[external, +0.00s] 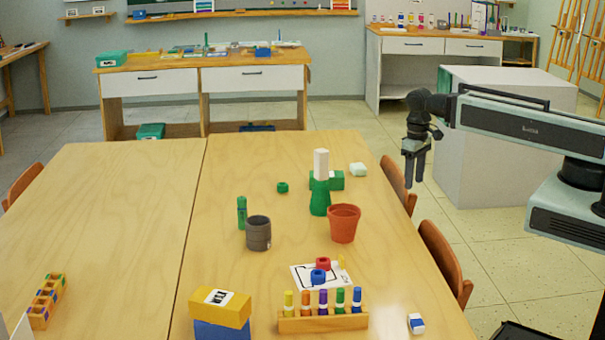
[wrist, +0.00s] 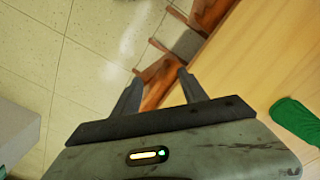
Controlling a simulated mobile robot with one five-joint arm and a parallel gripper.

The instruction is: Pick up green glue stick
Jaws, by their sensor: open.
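A small upright green tube (external: 242,213) stands on the right-hand table, just left of a grey pot; it looks like a glue stick. A taller green piece (external: 320,196) with a white top stands further back, beside a green block, and I cannot tell if it is a glue stick too. My gripper (external: 414,180) is open and empty, pointing down beyond the table's right edge, apart from both. In the wrist view my gripper (wrist: 160,80) has chairs and floor below it. A green object (wrist: 296,120) lies on the table at right there; which one is unclear.
A grey pot (external: 258,235) and a terracotta pot (external: 343,224) stand near the green things. A wooden marker rack (external: 322,323) and a yellow box (external: 220,307) are in front. Chairs (external: 446,262) line the right edge. The left table is mostly clear.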

